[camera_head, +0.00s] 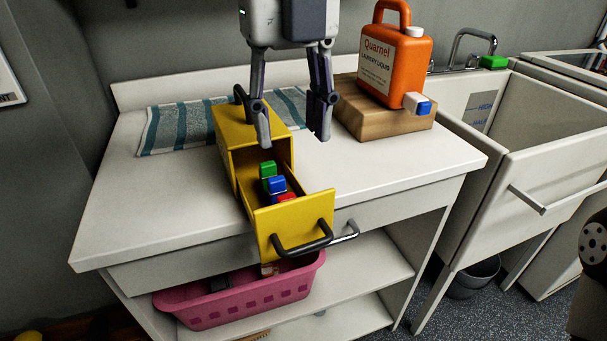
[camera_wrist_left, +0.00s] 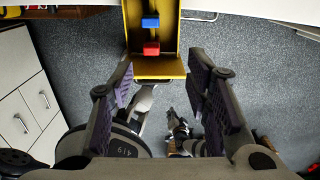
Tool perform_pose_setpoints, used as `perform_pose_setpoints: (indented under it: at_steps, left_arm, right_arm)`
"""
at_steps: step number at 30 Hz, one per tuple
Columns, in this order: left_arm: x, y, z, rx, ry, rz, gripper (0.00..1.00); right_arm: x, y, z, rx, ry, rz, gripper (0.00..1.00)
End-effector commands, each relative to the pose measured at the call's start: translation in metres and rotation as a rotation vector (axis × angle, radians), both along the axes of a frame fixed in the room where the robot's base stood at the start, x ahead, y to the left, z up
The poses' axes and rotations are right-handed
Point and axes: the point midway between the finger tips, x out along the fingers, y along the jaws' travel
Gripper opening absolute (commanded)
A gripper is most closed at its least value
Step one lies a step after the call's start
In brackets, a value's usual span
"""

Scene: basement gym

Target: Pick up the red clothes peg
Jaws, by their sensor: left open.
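The red clothes peg (camera_head: 286,198) lies in the open drawer of a small yellow box (camera_head: 283,217), just behind the drawer front and partly hidden by it. A blue peg (camera_head: 276,185) and a green peg (camera_head: 267,169) lie behind it in the drawer. My left gripper (camera_head: 293,138) is open and empty, pointing down above the box and drawer, apart from the pegs. In the left wrist view the red peg (camera_wrist_left: 151,49) shows beyond the fingers, with the blue peg (camera_wrist_left: 150,22) farther up. My right gripper is not visible.
A striped towel (camera_head: 176,130) lies at the back left of the white counter (camera_head: 130,200). An orange laundry bottle (camera_head: 396,65) stands on a wooden block (camera_head: 385,118), with a blue and white item at its edge. A sink (camera_head: 545,115) is right; a pink basket (camera_head: 240,300) sits below.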

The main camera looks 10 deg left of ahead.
Motion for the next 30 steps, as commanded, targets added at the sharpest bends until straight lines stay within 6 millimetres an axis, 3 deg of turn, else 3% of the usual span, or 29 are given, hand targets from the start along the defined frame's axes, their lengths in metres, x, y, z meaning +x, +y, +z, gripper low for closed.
perform_pose_setpoints:
  at_steps: [6,11,16,20,26,30]
  left_arm:
    - [0.000,0.001,-0.052,0.002,0.010,-0.003,0.44]
    - [0.000,0.001,-0.072,0.002,0.008,-0.002,0.44]
    - [-0.002,0.005,-0.106,0.003,0.010,-0.003,0.44]
    - [-0.002,0.004,-0.119,0.002,0.005,-0.003,0.44]
    - [-0.002,0.004,-0.117,0.002,0.000,-0.003,0.44]
    - [-0.002,0.004,-0.117,0.002,0.000,-0.003,0.16]
  right_arm:
    - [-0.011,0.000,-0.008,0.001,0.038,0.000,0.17]
    - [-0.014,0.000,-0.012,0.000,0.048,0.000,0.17]
    - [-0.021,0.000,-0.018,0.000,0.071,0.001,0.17]
    - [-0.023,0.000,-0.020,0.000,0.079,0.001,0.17]
    - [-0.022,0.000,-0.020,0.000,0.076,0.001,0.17]
    - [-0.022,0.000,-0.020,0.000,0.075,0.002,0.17]
